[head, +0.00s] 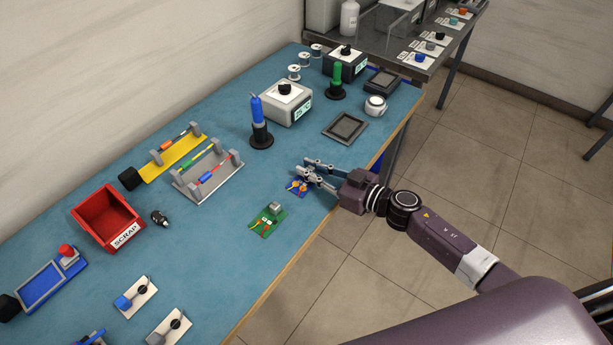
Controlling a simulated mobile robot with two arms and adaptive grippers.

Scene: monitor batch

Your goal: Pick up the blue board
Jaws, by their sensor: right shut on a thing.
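The blue board (294,190) is a small blue piece with orange parts, near the front edge of the blue-topped bench (240,215). My right gripper (302,173) comes in from the right, its fingers over the board and shut on it. The fingers hide part of the board, and I cannot tell whether it is lifted off the bench top. A green board (267,219) with a grey block and coloured parts lies just to the lower left of it. My left gripper is not in view.
A red scrap bin (107,218), a grey tool rack (207,175) and a blue-handled iron in a stand (259,122) stand farther left and back. A dark flat tray (345,127) lies behind the gripper. The bench around the boards is mostly clear.

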